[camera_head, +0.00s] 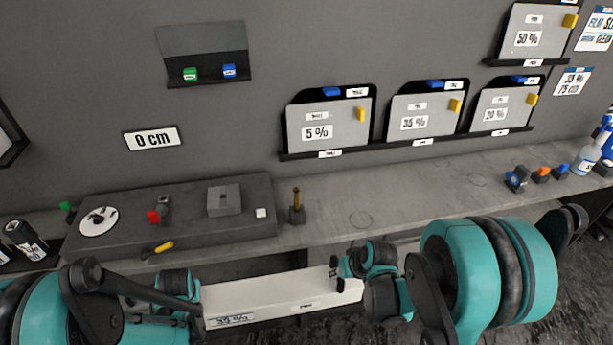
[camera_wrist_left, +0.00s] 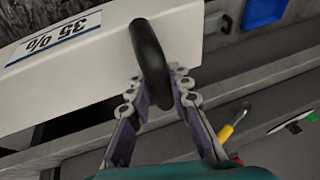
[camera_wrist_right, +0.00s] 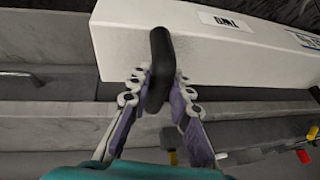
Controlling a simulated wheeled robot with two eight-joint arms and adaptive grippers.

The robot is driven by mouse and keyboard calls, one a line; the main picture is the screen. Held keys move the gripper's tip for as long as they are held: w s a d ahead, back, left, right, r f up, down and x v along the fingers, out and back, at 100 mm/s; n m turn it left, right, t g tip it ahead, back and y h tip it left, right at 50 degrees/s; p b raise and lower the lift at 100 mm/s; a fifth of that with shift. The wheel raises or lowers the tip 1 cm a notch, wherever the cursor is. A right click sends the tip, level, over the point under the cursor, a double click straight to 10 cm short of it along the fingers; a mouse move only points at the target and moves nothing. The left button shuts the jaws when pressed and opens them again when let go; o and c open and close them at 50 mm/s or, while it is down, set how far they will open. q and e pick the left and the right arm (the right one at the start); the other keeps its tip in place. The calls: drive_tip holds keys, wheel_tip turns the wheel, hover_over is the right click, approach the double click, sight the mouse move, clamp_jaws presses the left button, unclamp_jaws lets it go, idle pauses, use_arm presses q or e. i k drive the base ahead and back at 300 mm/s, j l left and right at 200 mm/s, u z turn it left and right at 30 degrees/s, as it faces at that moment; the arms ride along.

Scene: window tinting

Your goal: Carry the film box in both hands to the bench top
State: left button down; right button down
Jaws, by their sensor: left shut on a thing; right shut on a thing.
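The film box (camera_head: 280,299) is a long white box with a "35 %" label, low in front of the bench's front edge in the head view. My left gripper (camera_wrist_left: 155,88) is shut on a black handle at one end of the box (camera_wrist_left: 95,60). My right gripper (camera_wrist_right: 156,85) is shut on a black handle at the other end of the box (camera_wrist_right: 225,50). The bench top (camera_head: 335,200) is a grey slab behind and above the box.
A dark panel (camera_head: 235,230) with a white disc, red knob and yellow handle sits on the bench's left. A small post (camera_head: 297,208) stands beside it. The bench middle is mostly clear. Small tools (camera_head: 517,178) and a spray bottle (camera_head: 585,160) stand at the right.

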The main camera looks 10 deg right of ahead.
sight(401, 197)
drive_tip(key=l, duration=2.85)
